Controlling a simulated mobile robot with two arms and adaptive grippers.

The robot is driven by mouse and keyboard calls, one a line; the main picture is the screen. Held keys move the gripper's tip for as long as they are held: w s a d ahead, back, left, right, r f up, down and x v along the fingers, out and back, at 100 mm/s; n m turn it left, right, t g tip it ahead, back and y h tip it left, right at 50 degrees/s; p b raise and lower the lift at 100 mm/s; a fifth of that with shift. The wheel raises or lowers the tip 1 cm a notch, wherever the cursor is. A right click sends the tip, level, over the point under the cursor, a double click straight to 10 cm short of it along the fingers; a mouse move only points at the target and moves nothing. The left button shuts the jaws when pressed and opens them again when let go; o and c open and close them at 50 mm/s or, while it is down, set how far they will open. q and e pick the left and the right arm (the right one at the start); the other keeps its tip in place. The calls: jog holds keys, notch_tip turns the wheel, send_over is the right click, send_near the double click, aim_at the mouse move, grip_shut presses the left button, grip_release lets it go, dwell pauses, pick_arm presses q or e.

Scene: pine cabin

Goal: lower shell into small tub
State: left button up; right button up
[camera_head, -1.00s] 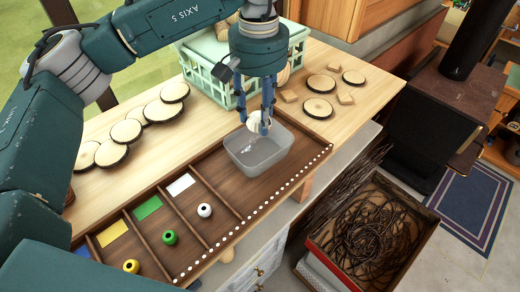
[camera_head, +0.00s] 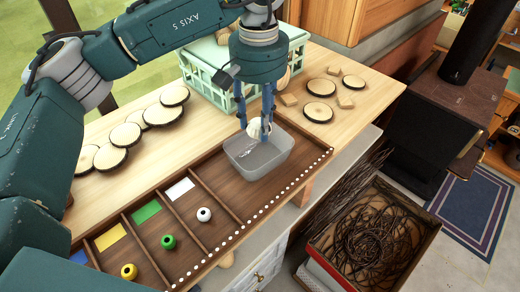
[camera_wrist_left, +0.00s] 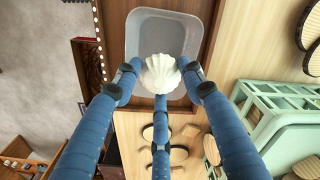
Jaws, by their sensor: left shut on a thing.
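A white ribbed shell (camera_head: 256,128) is held between the fingers of my left gripper (camera_head: 262,120), which points down. The shell also shows in the left wrist view (camera_wrist_left: 161,74), with blue fingers around it. The small grey tub (camera_head: 262,164) stands in the right-hand part of the wooden divided tray. The shell is over the tub's back left part in the head view. In the left wrist view the tub (camera_wrist_left: 160,22) lies behind the shell, which overlaps its near edge. I cannot tell how far the shell is above the tub's rim. My right gripper is out of view.
The wooden tray (camera_head: 222,237) has compartments with coloured cards and yellow, green and white beads. A pale green crate (camera_head: 205,80) stands close behind the gripper. Wood slices (camera_head: 125,134) lie at left and right on the table.

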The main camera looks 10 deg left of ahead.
aim_at(259, 159)
pick_arm(q)
jog(key=shift+f+b, duration=0.65)
jog(key=shift+f, duration=0.35)
jog(key=shift+f+b, duration=0.95)
jog(key=shift+f, duration=0.4)
jog(key=shift+f+b, duration=0.85)
jog(key=shift+f, duration=0.15)
jog(key=shift+f+b, duration=1.2)
jog(key=shift+f, duration=0.3)
